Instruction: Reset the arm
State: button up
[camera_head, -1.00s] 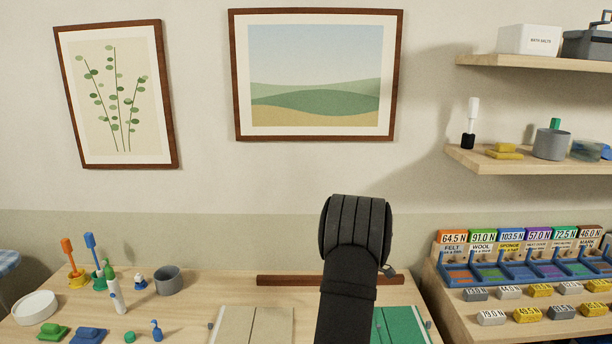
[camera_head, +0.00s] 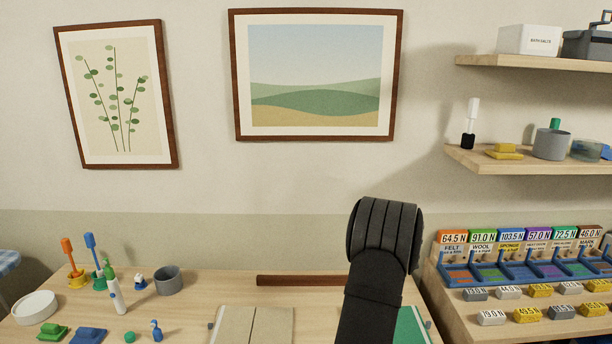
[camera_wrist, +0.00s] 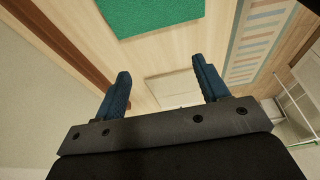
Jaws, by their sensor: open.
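My arm (camera_head: 375,290) rises from the bottom edge of the head view, in front of the right part of the table. Its rounded black end hides the fingers in that view. In the wrist view my gripper (camera_wrist: 165,88) shows two dark blue fingers held apart, with nothing between them. Beyond the fingers lie the wooden tabletop and a green panel (camera_wrist: 150,15). The same green panel (camera_head: 413,326) shows partly behind my arm in the head view.
A beige panel (camera_head: 252,326) lies left of my arm, and a dark brown bar (camera_head: 300,281) lies behind it. Brushes, a grey cup (camera_head: 168,281) and a white dish (camera_head: 35,308) stand at left. A rack with labelled slots (camera_head: 520,270) and weights stands at right, below wall shelves (camera_head: 530,163).

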notch_tip(320, 180, down, 6)
jog(key=a+h, duration=0.6)
jog(key=a, duration=0.5)
jog(key=shift+f+h, duration=0.4)
